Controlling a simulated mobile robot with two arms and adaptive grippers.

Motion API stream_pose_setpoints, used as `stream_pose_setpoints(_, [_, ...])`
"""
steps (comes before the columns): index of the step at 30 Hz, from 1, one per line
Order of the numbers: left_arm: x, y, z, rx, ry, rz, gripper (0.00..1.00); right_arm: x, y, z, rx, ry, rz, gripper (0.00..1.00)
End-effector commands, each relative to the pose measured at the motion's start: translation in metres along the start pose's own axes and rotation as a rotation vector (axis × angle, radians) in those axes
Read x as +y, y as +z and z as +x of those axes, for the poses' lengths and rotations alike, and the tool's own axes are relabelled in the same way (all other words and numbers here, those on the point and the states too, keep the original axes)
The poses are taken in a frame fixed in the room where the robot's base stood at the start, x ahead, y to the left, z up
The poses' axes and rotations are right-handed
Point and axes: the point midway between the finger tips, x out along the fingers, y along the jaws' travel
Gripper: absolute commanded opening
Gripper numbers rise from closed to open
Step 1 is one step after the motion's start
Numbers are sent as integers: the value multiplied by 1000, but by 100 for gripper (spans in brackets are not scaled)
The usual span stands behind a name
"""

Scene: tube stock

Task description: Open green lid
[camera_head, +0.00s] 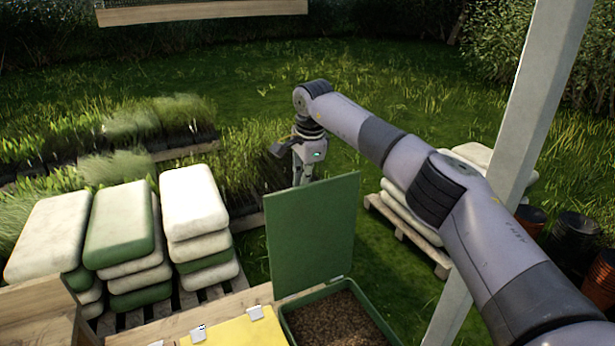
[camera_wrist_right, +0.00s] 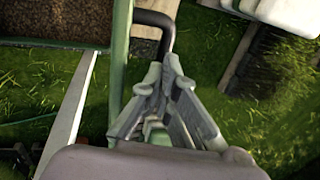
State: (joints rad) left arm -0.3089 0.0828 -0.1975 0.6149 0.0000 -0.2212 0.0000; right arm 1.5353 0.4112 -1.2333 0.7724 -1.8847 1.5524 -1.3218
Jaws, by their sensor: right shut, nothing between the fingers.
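The green lid (camera_head: 312,235) stands raised, close to upright, at the back of a green bin (camera_head: 372,309) filled with brown soil-like material. My right gripper (camera_head: 300,180) is at the lid's upper left edge, partly hidden behind it. In the right wrist view, the gripper fingers (camera_wrist_right: 170,72) are shut with nothing between them. A dark handle (camera_wrist_right: 155,18) curves just beyond the fingertips, beside the lid's green edge (camera_wrist_right: 121,60). Whether the fingers touch the handle is unclear. My left gripper is not in view.
A yellow lid (camera_head: 240,331) lies shut left of the green bin. Stacked white and green sacks (camera_head: 120,225) stand on pallets at left. A grey post (camera_head: 520,115) rises at right, near dark pots (camera_head: 572,232). Grass lies behind the lid.

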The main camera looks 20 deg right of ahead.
Motion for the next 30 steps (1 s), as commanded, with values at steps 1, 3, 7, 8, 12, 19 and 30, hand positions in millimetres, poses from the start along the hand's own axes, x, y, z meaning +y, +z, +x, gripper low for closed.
stream_pose_setpoints(1, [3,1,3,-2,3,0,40,13,4,21,-2,44,-9,6])
stream_pose_setpoints(3, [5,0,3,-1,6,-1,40,13,4,21,-1,45,-9,11])
stream_pose_setpoints(7, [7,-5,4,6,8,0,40,13,4,21,-1,45,-10,20])
stream_pose_setpoints(8, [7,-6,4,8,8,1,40,13,4,21,-1,45,-11,22])
stream_pose_setpoints(12, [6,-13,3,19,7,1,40,13,4,21,-1,45,-11,31])
stream_pose_setpoints(19, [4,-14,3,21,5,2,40,12,4,20,-2,42,-9,31])
stream_pose_setpoints(30, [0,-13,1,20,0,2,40,9,2,15,-1,31,-6,31])
